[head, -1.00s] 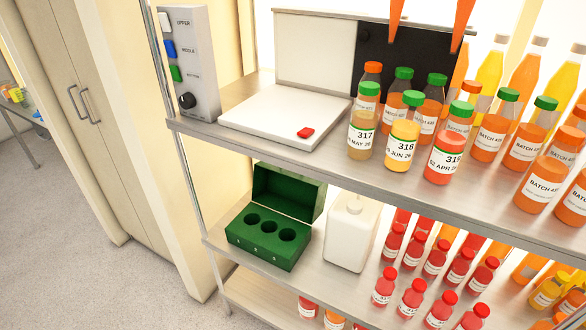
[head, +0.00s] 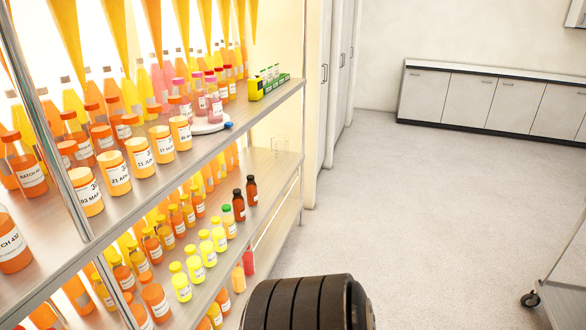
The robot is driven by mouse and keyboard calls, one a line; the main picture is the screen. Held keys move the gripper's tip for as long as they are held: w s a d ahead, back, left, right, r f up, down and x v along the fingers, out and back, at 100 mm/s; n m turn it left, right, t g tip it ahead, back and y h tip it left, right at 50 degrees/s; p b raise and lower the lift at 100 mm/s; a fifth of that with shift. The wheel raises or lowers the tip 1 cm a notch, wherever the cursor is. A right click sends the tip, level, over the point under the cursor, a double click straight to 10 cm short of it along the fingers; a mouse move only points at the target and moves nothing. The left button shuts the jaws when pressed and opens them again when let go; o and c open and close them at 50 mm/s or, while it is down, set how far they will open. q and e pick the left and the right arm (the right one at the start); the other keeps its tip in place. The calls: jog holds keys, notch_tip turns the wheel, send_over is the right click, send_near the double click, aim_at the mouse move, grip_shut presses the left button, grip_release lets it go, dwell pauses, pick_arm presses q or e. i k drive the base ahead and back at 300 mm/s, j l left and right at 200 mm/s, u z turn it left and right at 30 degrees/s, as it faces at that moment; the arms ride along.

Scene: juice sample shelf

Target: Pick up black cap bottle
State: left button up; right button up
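Two dark brown bottles with black caps stand on the middle shelf, near its far right end. The nearer black cap bottle (head: 239,207) is beside a green-capped bottle (head: 229,223). The farther black cap bottle (head: 252,191) stands just behind and to the right of it. Neither gripper shows in the head view. A black ribbed part at the bottom centre appears to be part of my own arm.
Several yellow-capped bottles (head: 194,265) line the middle shelf (head: 268,215) left of the dark bottles. The upper shelf carries orange jars (head: 141,156), a white round plate (head: 206,126) and a yellow-green rack (head: 268,85). Open floor (head: 400,210) lies right; a cart (head: 565,270) stands at the right edge.

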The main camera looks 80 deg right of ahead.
aim_at(238, 203)
jog(key=z, duration=2.25)
jog(key=u, duration=3.1)
jog(key=z, duration=2.6)
jog(key=i+l+u, duration=0.1)
jog(key=i+l, duration=0.2)
jog(key=i+l+u, duration=0.1)
jog(key=i+l, duration=0.15)
jog(key=l, duration=0.15)
